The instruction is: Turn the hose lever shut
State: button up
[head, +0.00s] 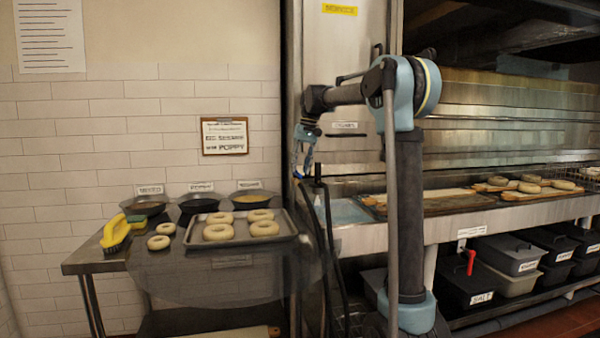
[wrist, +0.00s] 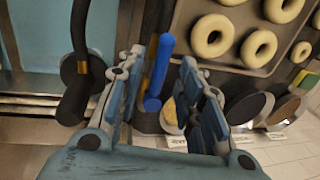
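A bright blue lever-like bar (wrist: 158,70) shows in the wrist view, with a rounded lower end. It lies between the two fingers of my gripper (wrist: 163,57), which are open on either side of it. I see gaps beside it, but cannot tell whether a finger touches it. A black hose part with a brass-coloured band (wrist: 95,66) is left of the fingers. In the head view my gripper (head: 303,150) points down above the dark hose (head: 314,212), in front of the steel cabinet edge. The lever is too small there to make out its angle.
A tray of bagels (head: 288,224) and several bowls stand on the left table (head: 80,262). The steel counter (head: 365,238) with bagel boards is at right. A red handle (head: 470,259) shows by the lidded bins below it.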

jog(key=shift+a+f, duration=0.15)
jog(key=shift+f, duration=0.6)
jog(key=shift+c, duration=0.3)
grip_shut()
